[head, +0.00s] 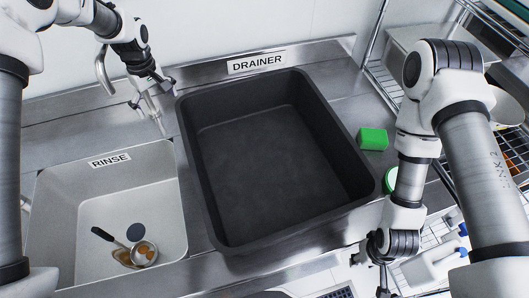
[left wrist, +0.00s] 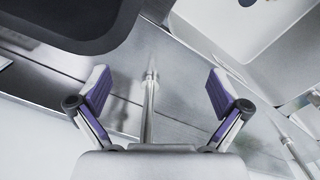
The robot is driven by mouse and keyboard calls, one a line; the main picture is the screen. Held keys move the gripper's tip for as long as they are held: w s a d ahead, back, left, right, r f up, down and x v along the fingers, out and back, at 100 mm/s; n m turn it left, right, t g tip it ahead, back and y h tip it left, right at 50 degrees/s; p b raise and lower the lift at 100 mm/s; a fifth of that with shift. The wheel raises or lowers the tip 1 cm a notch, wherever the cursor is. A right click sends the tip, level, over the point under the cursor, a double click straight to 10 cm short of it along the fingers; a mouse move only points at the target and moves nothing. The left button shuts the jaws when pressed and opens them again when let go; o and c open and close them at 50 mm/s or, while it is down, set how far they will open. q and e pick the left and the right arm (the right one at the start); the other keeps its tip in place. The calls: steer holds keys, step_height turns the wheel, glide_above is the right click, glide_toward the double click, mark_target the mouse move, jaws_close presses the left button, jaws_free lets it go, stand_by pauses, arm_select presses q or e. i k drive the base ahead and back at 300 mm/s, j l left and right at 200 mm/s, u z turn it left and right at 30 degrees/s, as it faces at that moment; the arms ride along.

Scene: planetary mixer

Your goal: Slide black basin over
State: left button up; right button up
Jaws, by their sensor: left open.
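The black basin (head: 270,150) is a large, deep, empty rectangular tub on the steel counter, in front of the DRAINER label (head: 257,62) and right of the RINSE sink (head: 60,215). Its dark rim also shows at the upper left of the left wrist view (left wrist: 62,25). My left gripper (head: 148,108) is near the basin's back left corner, apart from it. In the left wrist view its purple-padded fingers (left wrist: 157,88) are spread, with a metal pipe (left wrist: 149,108) seen between them. My right gripper (head: 383,280) hangs low at the front right, mostly hidden by its wrist.
The sink holds a ladle-like utensil (head: 143,253) near its drain (head: 135,232). A green sponge (head: 372,139) lies close to the basin's right side. A wire rack (head: 378,85) stands at the right, and a curved metal fixture (head: 103,70) at the back left.

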mark_target(271, 161)
steer(key=k+l, duration=0.25)
steer(key=k, duration=0.25)
steer(key=k+l, duration=0.2)
steer(key=k, duration=0.25)
steer(key=k+l, duration=0.25)
steer(key=k, duration=0.25)
